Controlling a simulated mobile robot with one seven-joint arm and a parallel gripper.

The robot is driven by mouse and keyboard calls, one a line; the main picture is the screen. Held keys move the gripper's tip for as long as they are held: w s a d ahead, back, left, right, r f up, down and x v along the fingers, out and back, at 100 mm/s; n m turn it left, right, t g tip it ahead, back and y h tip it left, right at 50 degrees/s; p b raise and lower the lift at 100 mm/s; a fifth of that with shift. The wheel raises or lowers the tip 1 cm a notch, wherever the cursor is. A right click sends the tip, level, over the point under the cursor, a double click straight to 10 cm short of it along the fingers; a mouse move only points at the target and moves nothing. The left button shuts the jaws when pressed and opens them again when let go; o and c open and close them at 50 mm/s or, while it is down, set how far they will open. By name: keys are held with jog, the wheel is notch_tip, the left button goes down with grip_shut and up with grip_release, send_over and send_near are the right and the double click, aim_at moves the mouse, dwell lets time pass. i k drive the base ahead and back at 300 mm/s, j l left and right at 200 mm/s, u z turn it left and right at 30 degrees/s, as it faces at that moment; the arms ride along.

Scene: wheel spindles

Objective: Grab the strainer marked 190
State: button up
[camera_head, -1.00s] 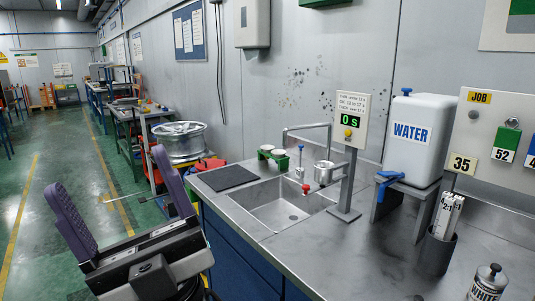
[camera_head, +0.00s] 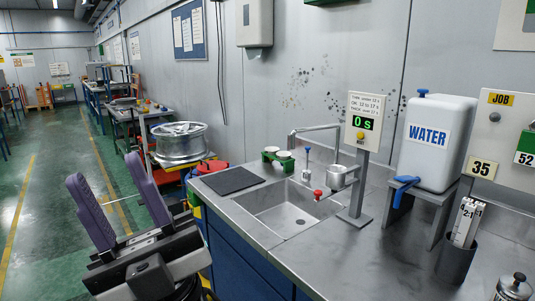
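A green holder (camera_head: 277,167) stands at the back edge of the sink counter, with two round white-topped pieces (camera_head: 284,155) in it. They may be strainers, but no number 190 can be read on them. My gripper (camera_head: 104,168) is at the lower left, its two purple fingers pointing up. The fingers are apart with nothing between them. It is left of the counter, well away from the green holder.
The metal sink (camera_head: 288,208) has a tap (camera_head: 315,130), a small metal cup (camera_head: 340,178) and red and blue knobbed pieces near it. A timer post (camera_head: 359,185) and a water tank (camera_head: 434,143) stand to the right. A dark mat (camera_head: 230,180) lies at the counter's left end.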

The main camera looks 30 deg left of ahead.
aim_at(272, 154)
jog(key=i+j, duration=0.1)
jog(key=j, duration=0.4)
jog(key=i+j, duration=0.1)
jog(key=j, duration=0.45)
jog(key=i+j, duration=0.1)
jog(key=j, duration=0.4)
jog(key=i+j, duration=0.15)
jog(key=j, duration=0.35)
jog(key=i+j, duration=0.1)
jog(key=j, duration=0.4)
jog(key=i+j, duration=0.1)
jog(key=j, duration=0.45)
jog(key=i+j, duration=0.15)
jog(key=j, duration=0.15)
jog(key=i+j, duration=0.1)
jog(key=j, duration=0.25)
jog(key=i+j, duration=0.15)
jog(key=j, duration=0.15)
